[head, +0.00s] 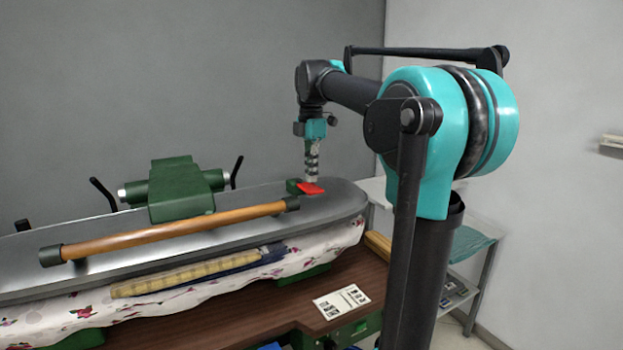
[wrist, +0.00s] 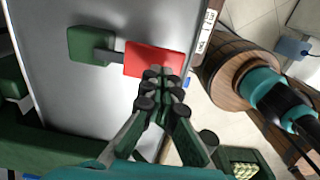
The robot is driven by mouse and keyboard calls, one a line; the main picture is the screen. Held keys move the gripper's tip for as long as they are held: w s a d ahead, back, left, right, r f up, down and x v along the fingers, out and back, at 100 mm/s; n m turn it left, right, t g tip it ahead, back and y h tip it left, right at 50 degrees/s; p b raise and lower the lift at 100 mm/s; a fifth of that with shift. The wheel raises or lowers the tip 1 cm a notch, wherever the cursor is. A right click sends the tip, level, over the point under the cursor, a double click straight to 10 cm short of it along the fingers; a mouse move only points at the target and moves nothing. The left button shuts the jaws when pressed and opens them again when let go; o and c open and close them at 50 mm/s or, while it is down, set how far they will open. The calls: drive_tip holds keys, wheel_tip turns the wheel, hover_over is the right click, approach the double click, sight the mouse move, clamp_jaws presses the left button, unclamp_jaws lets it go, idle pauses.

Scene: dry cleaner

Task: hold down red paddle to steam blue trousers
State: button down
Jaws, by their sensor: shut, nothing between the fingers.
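The red paddle (head: 313,188) sits near the right end of the press's grey top plate (head: 335,203), beside a small green block (head: 293,186). My gripper (head: 311,179) points straight down with its fingers together and empty, its tips at the paddle. In the wrist view the fingertips (wrist: 160,76) overlap the lower right part of the red paddle (wrist: 145,58). I cannot tell whether they touch it or press it. A dark blue cloth edge (head: 242,262), probably the blue trousers, shows between the top plate and the floral pad (head: 335,238); most of it is hidden.
A wooden handle bar (head: 170,232) runs along the press front. A green housing (head: 180,190) stands on the top plate. A printed card (head: 340,302) lies on the brown table (head: 371,290). A shelf with folded teal cloth (head: 470,243) stands to the right.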

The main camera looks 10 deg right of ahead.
drive_tip(key=shift+f, duration=0.8)
drive_tip(key=shift+f, duration=0.1)
